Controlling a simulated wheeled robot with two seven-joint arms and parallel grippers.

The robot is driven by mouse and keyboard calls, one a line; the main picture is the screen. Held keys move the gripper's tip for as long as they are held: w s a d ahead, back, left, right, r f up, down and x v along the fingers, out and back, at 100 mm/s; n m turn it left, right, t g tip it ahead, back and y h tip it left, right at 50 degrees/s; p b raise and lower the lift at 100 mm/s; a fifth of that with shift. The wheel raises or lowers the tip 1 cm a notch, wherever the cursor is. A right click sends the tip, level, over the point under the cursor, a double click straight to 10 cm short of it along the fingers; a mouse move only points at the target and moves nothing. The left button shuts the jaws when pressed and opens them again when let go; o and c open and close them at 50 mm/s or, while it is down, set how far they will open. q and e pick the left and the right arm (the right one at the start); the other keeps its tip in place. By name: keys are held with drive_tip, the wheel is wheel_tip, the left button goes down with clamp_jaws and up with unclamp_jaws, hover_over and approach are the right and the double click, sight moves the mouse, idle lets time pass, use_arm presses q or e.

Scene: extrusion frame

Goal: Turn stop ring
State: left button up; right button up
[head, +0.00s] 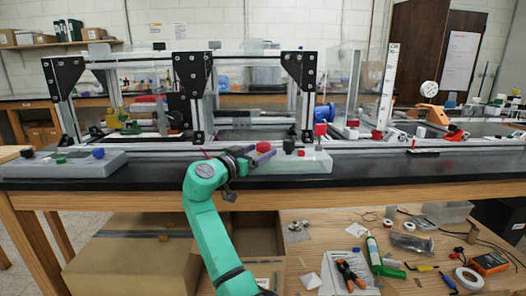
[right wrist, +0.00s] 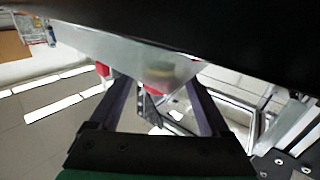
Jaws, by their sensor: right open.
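My right gripper (head: 262,158) is at the front edge of the black bench, at the left end of a pale translucent box (head: 318,162). Its two dark purple fingers are apart, and it also shows open in the right wrist view (right wrist: 160,100). A round red knob (head: 263,147) shows right at the fingertips. In the right wrist view a red part (right wrist: 156,87) and a small dark lever-like piece (right wrist: 148,108) show between the fingers, with no grip visible. I cannot tell which part is the stop ring. My left gripper is not in view.
A dark knob (head: 288,146) and a red cap (head: 320,129) stand by the translucent box. A grey box with knobs (head: 62,164) lies at the left. The aluminium frame with black corner plates (head: 193,75) rises behind. Tools lie on the lower shelf (head: 330,225).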

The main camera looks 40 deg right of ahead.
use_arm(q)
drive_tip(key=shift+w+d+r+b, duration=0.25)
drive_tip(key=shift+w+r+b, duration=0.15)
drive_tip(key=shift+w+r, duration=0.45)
use_arm(e)
drive_tip(key=v, duration=1.2)
drive_tip(key=shift+a, duration=0.2)
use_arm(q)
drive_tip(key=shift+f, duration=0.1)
